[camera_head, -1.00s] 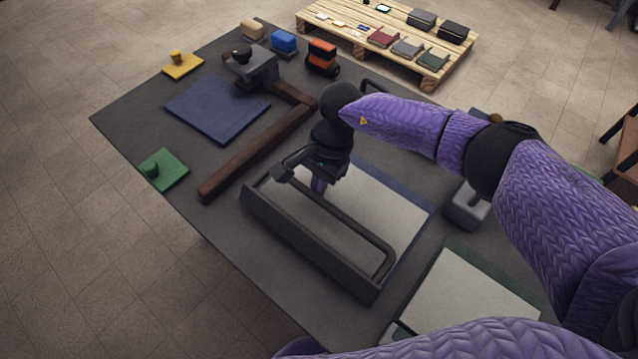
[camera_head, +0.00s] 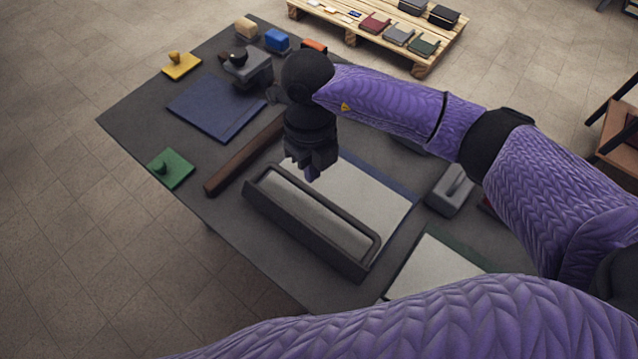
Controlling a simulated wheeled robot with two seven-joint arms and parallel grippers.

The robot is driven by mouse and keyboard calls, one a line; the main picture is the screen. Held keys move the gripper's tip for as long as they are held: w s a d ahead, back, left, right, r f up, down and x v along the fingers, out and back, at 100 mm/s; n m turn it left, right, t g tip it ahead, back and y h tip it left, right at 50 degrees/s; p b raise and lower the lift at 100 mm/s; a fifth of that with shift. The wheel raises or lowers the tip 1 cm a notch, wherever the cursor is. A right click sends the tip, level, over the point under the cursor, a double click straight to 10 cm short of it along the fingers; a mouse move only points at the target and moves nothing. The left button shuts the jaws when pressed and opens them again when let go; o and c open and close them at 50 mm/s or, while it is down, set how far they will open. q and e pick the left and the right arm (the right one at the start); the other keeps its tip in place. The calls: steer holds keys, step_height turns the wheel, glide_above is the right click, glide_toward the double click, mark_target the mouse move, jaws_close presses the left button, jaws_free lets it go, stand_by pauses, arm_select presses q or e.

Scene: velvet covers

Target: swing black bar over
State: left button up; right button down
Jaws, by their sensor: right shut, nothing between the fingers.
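The black bar (camera_head: 343,210) is a long U-shaped frame joined at its ends to a dark base (camera_head: 300,237) along the near table edge. It lies low across the near part of a pale sheet, which shows inside the frame. A larger part of the pale sheet (camera_head: 370,198) lies beyond the bar, over a blue cover. My right gripper (camera_head: 311,172) points down just beyond the bar's far left part, shut and empty. It appears apart from the bar, though the exact gap is unclear. My left gripper is not in view.
A brown wooden bar (camera_head: 240,160) lies left of the base. A pallet (camera_head: 350,38) with books stands behind.

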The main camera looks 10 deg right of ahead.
steer(key=s+a+r+m+t+p, duration=0.2)
steer(key=s+r+m+p, duration=0.15)
steer(key=m, duration=1.25)
steer(key=shift+h, duration=0.3)
steer(key=f+b, duration=0.1)
steer(key=f, duration=0.3)
steer(key=w+d+f+b, duration=0.1)
steer(key=f, duration=0.3)
steer(key=w+d+f+b, duration=0.1)
steer(key=f+b, duration=0.1)
steer(key=f, duration=0.2)
steer(key=shift+w+d, duration=0.1)
steer(key=shift+d, duration=0.15)
steer(key=shift+w+d+f, duration=0.15)
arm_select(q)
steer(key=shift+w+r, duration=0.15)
